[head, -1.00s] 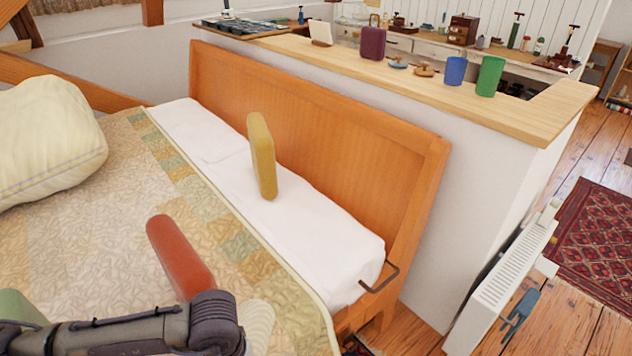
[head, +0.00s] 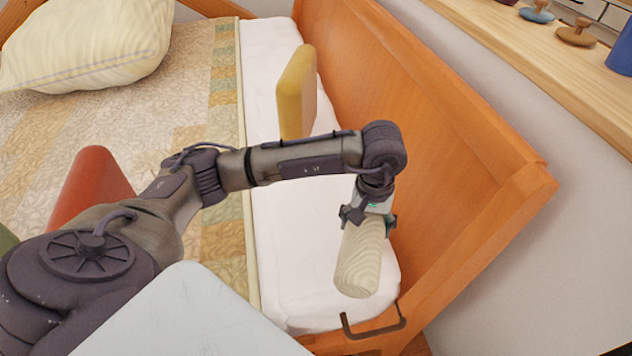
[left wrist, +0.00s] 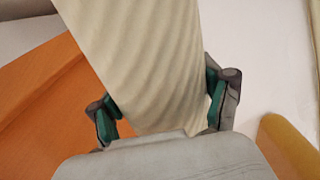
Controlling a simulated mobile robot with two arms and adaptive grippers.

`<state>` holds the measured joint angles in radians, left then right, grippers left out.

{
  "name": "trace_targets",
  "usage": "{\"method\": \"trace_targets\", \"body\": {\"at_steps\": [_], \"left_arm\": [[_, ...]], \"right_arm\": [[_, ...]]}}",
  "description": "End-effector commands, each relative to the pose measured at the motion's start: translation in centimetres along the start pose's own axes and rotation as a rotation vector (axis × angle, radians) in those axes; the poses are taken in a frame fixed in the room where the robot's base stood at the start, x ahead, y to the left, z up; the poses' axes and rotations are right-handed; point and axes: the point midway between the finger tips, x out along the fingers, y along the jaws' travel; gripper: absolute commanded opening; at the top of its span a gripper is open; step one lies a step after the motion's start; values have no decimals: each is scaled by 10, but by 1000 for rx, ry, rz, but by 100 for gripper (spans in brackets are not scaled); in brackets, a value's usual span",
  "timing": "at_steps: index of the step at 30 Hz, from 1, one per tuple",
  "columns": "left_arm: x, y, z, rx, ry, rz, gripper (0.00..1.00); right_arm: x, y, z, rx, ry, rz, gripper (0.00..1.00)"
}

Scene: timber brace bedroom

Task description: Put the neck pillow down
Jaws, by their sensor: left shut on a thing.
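The neck pillow (head: 361,262) is cream with fine ribbed stripes. In the head view it hangs from my left gripper (head: 368,216) over the white sheet (head: 295,270), near the bed's wooden side board. I cannot tell whether it touches the sheet. In the left wrist view the pillow (left wrist: 140,60) fills the space between the green-padded fingers of my left gripper (left wrist: 158,112), which is shut on it. The pillow's far end is cut off in that view. My right gripper is not in view.
A yellow block-shaped cushion (head: 296,92) stands on the sheet behind my arm. A red cushion (head: 90,185) and a large cream pillow (head: 88,45) are on the quilt (head: 185,100). The orange wooden board (head: 440,130) rises beside the sheet. A metal handle (head: 375,325) sticks out at the bed's end.

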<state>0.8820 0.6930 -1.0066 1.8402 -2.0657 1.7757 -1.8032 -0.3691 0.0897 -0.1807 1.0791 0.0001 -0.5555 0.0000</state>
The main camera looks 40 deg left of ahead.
Motion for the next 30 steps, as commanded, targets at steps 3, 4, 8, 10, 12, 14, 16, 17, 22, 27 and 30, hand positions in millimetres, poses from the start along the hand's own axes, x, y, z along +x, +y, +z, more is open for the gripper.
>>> {"method": "trace_targets", "body": {"at_steps": [3, 4, 8, 10, 12, 14, 16, 17, 22, 27, 30], "left_arm": [[4, 7, -13, -46, -8, 8, 29], [3, 7, -16, -53, -10, 8, 29], [11, 0, -33, -65, -16, 8, 29], [21, -7, -46, -66, -16, 7, 29], [31, -14, -61, -66, -16, 8, 29], [40, -19, -74, -65, -16, 8, 29], [49, -25, -88, -64, -16, 9, 29], [53, -28, -93, -64, -16, 9, 29], [67, -37, -114, -60, -14, 10, 29], [74, -40, -119, -56, -14, 10, 29], [87, -40, -118, -57, -16, 9, 29]], "right_arm": [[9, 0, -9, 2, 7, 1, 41], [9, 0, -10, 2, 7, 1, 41], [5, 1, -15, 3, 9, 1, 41], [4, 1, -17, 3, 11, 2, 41], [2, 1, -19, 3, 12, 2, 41], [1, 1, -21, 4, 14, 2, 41], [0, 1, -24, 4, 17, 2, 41], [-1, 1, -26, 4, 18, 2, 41], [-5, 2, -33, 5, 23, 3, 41], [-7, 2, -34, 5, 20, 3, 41], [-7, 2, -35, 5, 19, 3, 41]]}}
